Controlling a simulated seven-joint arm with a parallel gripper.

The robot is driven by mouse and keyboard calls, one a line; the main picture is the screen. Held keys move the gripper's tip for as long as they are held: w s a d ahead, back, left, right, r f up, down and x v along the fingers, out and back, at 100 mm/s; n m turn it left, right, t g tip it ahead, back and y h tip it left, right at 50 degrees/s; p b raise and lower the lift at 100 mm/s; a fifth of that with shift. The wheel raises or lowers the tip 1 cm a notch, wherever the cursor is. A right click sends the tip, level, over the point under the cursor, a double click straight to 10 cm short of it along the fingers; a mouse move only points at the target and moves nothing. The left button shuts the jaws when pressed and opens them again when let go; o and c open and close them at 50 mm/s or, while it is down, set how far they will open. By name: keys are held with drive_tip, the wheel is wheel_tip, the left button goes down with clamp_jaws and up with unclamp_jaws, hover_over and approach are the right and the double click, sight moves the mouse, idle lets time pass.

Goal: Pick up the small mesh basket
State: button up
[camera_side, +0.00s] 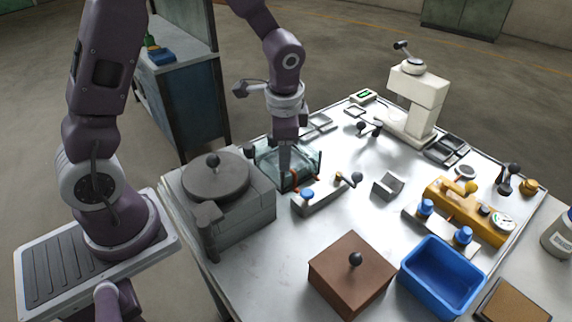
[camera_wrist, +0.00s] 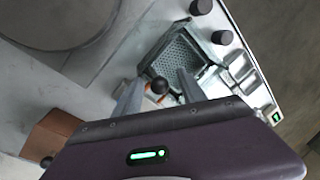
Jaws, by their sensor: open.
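The small mesh basket (camera_wrist: 178,57) shows in the wrist view as a grey perforated surface inside a clear-walled tank (camera_wrist: 208,72). In the side view the tank (camera_side: 312,166) stands on the table right of the round-lidded grey block, and I cannot make out the basket there. My gripper (camera_side: 287,168) points down at the tank in the side view. In the wrist view its two fingers (camera_wrist: 161,79) are spread apart with nothing held between them. The basket lies beyond the fingertips there. Its handle is not clear.
The grey block with its round lid (camera_side: 216,172) stands close left of the tank. A brown box (camera_side: 350,275) and blue bin (camera_side: 443,277) are nearer. Bare table lies between.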

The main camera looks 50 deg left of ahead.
clamp_jaws()
drive_tip(key=shift+r, duration=0.1)
